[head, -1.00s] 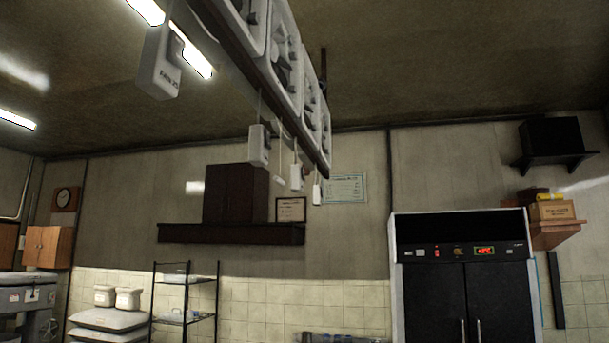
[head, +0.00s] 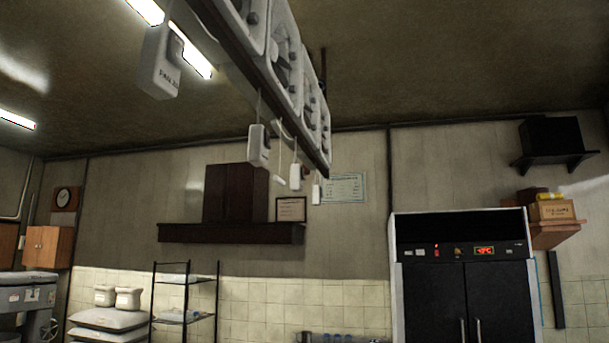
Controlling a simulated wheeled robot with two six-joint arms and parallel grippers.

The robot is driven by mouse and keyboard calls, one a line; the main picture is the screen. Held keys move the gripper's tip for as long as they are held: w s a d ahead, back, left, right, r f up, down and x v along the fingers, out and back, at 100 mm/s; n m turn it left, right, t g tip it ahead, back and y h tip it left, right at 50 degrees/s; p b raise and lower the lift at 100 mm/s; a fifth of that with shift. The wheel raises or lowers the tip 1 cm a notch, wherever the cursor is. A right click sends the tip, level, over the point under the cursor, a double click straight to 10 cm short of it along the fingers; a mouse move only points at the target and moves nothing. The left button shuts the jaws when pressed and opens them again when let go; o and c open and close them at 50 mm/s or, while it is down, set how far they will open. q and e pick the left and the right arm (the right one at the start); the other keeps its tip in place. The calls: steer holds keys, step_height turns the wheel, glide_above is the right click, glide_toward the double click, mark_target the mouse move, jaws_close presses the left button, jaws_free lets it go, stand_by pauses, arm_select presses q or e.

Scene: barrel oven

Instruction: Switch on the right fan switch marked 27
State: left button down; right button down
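A row of white fans (head: 284,55) is mounted on a dark overhead rail that runs away from me near the ceiling. White switch boxes hang from it on cords. The nearest box (head: 161,64) is large, at upper left, with dark lettering too blurred to read for certain. A second box (head: 259,146) hangs farther back. Two smaller hanging pieces, one (head: 295,176) and another (head: 316,193), are farther still. I cannot tell which one is marked 27. Neither of my grippers shows in the head view.
A dark oven-like cabinet (head: 464,290) with a lit red display stands at right. A dark wall shelf (head: 231,233) holds a brown cabinet. A black rack (head: 185,305) and stacked white sacks (head: 113,318) are at lower left. The air below the hanging boxes looks clear.

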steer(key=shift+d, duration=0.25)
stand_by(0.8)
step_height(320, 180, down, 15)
steer(key=b, duration=1.5)
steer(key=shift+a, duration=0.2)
